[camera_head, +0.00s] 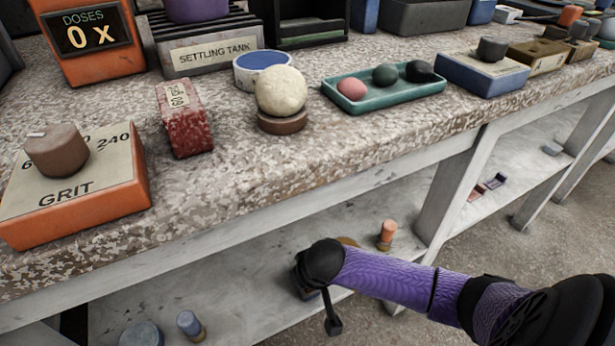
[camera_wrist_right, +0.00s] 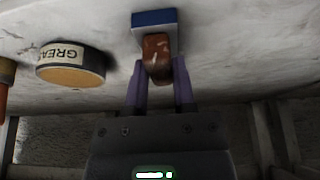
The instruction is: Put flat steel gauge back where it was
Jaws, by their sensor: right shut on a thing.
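My right gripper (camera_head: 322,262) reaches over the lower shelf from the right; its fingertips are hidden by the wrist in the head view. In the right wrist view, its purple fingers (camera_wrist_right: 158,78) are shut on a reddish-brown worn block (camera_wrist_right: 157,48). A blue block (camera_wrist_right: 154,20) lies directly beyond it, touching or overlapping it; I cannot tell whether they are one piece. I cannot make out a flat steel gauge as such in either view. My left gripper is not in view.
A grease tin (camera_wrist_right: 70,65) and an orange-topped peg (camera_head: 387,234) stand beside the gripper on the lower shelf (camera_head: 240,285). A blue-topped peg (camera_head: 189,324) stands left. The bench edge overhangs above; a table leg (camera_head: 450,190) is to the right.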

